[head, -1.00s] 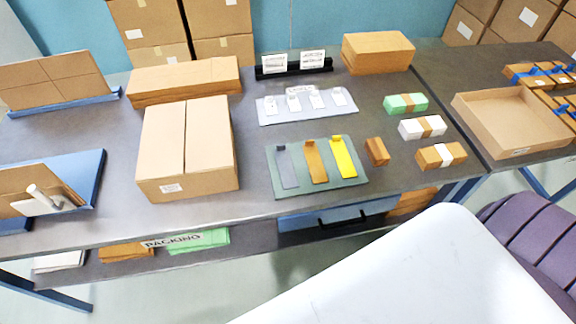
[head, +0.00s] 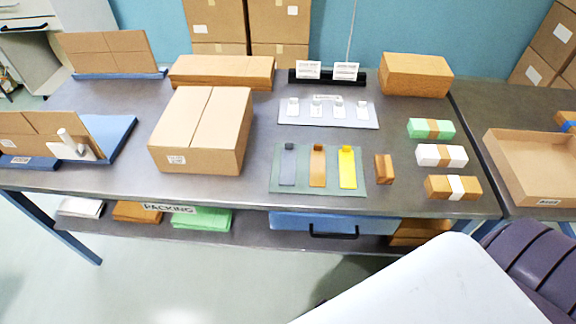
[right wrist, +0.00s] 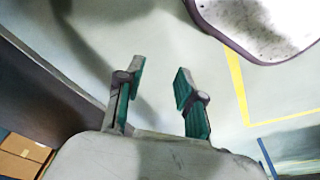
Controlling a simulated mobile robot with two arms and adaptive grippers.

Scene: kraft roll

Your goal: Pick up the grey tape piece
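The grey tape piece (head: 287,168) lies on a green mat (head: 363,183) on the packing table, leftmost in a row with a brown tape piece (head: 317,168) and a yellow one (head: 347,168). Each has a raised tab at its far end. My right gripper (right wrist: 157,82) shows in the right wrist view with its two green-padded fingers apart and nothing between them, over bare floor. It is away from the tape pieces, which do not show in that view. My left gripper is in neither view.
A closed carton (head: 200,160) stands left of the mat. A small brown block (head: 384,168) and banded bundles, green (head: 420,128), white (head: 430,155) and brown (head: 440,187), lie to the right. A label tray (head: 300,118) lies behind. The table's front strip is clear.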

